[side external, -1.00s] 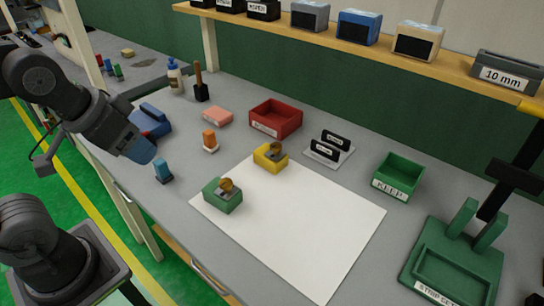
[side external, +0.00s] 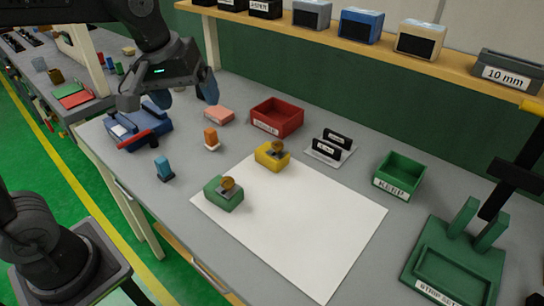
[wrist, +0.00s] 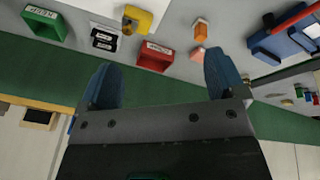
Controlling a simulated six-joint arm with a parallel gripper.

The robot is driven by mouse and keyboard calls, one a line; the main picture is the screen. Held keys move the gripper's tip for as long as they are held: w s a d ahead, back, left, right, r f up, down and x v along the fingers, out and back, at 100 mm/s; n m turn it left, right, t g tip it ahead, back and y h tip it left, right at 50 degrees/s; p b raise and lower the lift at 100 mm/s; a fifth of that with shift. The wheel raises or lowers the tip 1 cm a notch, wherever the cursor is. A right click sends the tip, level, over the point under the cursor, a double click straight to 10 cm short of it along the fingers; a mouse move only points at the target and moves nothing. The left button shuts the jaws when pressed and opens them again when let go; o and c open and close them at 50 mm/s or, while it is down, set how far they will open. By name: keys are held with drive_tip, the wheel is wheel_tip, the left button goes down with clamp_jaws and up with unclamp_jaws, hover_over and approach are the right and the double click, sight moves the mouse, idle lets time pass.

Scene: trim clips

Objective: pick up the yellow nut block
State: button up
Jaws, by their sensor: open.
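The yellow nut block (side external: 271,157), with a brass-coloured nut on top, sits on the upper left edge of the white sheet (side external: 300,230). A green block (side external: 223,195) with a similar nut stands to its lower left on the sheet. In the wrist view the yellow block (wrist: 137,19) shows at the top, left of centre. My gripper (side external: 170,98) is up at the left of the bench in the side view, well away from the yellow block. In the wrist view my gripper (wrist: 160,85) has its two blue fingers spread, with nothing between them.
A red bin (side external: 277,119) stands behind the yellow block, with a labelled black-and-white holder (side external: 330,149) to its right. A green KEEP bin (side external: 400,176) is farther right. Orange (side external: 211,138) and blue (side external: 164,168) pieces stand left. A shelf (side external: 380,46) overhangs the back.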

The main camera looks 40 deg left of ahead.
drive_tip(key=w+d+f+n+g, duration=0.15)
drive_tip(key=w+n, duration=0.35)
drive_tip(key=w, duration=0.5)
drive_tip(key=n+g, duration=0.2)
drive_tip(key=n, duration=0.4)
hover_over(273, 150)
drive_tip(key=a, duration=0.1)
wheel_tip(273, 150, down, 8)
wheel_tip(273, 150, down, 8)
drive_tip(key=shift+w+f, duration=0.1)
drive_tip(key=shift+f, duration=0.1)
drive_tip(key=shift+d+f, duration=0.2)
drive_tip(key=shift+f, duration=1.15)
drive_tip(key=shift+d+f, duration=0.15)
drive_tip(key=shift+f, duration=1.15)
drive_tip(key=shift+c, duration=0.3)
drive_tip(key=shift+r, duration=0.1)
drive_tip(key=c, duration=1.1)
